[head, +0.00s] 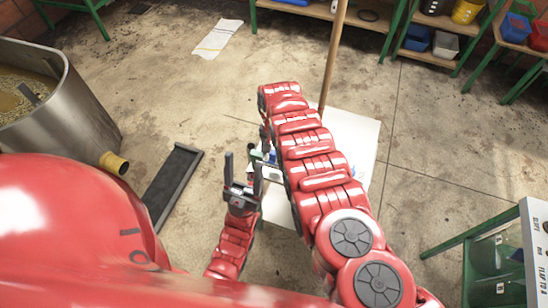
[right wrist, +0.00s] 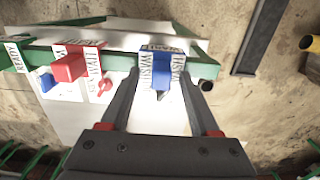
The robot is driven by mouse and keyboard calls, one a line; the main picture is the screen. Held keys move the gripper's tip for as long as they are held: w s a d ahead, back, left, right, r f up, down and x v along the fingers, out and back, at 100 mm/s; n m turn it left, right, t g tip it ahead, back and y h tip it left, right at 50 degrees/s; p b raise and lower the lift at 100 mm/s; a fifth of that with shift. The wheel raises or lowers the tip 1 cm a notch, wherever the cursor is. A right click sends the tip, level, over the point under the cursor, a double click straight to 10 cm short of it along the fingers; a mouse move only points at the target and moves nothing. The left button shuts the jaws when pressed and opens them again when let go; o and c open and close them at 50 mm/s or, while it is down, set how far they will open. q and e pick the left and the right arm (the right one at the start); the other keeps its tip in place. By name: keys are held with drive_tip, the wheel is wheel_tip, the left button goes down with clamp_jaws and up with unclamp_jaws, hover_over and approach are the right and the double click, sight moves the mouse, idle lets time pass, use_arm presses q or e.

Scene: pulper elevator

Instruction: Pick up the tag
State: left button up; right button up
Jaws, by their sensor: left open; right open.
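In the right wrist view, a blue tag-like piece (right wrist: 161,72) sits on a green rail (right wrist: 118,62), with white labels that seem to read WASH. My right gripper (right wrist: 158,82) is open, its fingertips on either side of the blue piece; I cannot tell whether they touch it. A red piece (right wrist: 69,67) with white labels is on the rail to the left. My left gripper (head: 243,172) is open and empty in the head view, left of my right arm. My right arm hides most of the rail there.
A white board (head: 352,135) lies behind my right arm, with a wooden pole (head: 334,50) by it. A metal vat (head: 75,105) and a dark trough (head: 174,183) are at left. Shelves (head: 430,55) with bins stand at the back right.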

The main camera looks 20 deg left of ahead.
drive_tip(key=shift+f, duration=0.1)
clamp_jaws()
idle(0.3)
drive_tip(key=shift+r, duration=0.2)
